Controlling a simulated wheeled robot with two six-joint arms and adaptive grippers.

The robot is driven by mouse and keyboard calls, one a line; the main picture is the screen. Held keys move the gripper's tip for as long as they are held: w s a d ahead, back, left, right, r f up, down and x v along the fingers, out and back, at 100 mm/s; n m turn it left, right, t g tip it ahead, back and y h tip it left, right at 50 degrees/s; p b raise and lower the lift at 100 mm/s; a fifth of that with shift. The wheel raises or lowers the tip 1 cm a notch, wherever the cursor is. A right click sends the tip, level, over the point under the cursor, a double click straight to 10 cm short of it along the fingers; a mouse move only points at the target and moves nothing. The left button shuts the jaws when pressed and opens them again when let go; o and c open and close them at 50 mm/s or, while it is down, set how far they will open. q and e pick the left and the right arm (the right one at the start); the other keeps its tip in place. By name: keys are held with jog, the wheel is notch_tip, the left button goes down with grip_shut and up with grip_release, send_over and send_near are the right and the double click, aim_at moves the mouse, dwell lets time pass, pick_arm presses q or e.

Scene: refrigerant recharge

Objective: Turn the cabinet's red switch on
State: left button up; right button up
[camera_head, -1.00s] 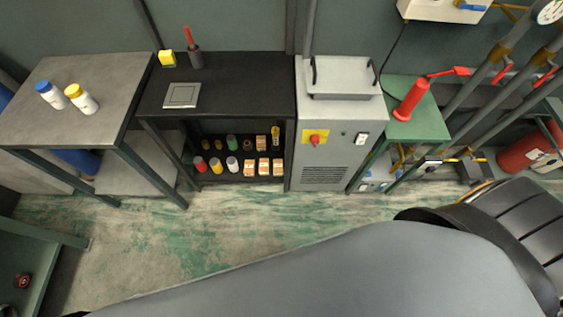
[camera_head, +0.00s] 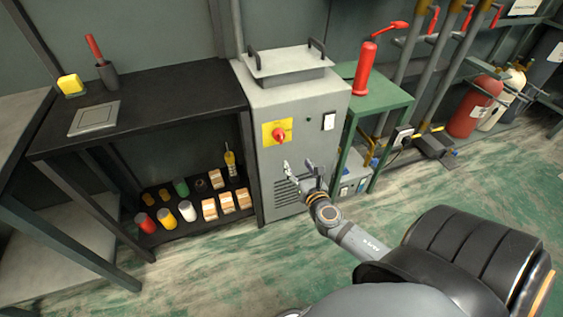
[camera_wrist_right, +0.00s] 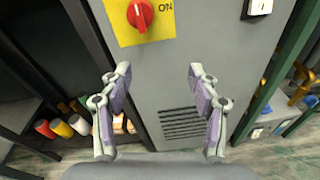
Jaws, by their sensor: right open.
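The grey cabinet (camera_head: 300,100) stands between the black shelf and the green table. Its red switch (camera_head: 279,135) sits on a yellow plate (camera_head: 268,127) on the front face. In the right wrist view the red switch (camera_wrist_right: 140,14) is at the top, with the word ON on the plate to its right. My right gripper (camera_head: 304,172) is in front of the cabinet, below the switch and apart from it. In the wrist view its two fingers (camera_wrist_right: 160,78) are spread with nothing between them. My left gripper is not in view.
A white rocker switch (camera_head: 329,121) is right of the red one. The black shelf (camera_head: 170,95) with jars and boxes stands at left. The green table (camera_head: 385,97) holds a red cylindrical tool (camera_head: 366,70). Floor before the cabinet is open.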

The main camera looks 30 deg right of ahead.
aim_at(282, 139)
jog(key=w+r, duration=0.1)
jog(key=w, duration=0.2)
jog(key=w+r+n+t, duration=0.1)
jog(key=w, duration=0.3)
jog(key=w+r+n, duration=0.1)
jog(key=w, duration=0.2)
jog(key=shift+w+d+r, duration=0.35)
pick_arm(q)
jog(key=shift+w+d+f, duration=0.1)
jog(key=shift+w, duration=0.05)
pick_arm(e)
jog(key=shift+c, duration=0.4)
jog(key=shift+n+t+y, duration=0.3)
jog(key=c, duration=1.1)
jog(key=shift+o, duration=0.2)
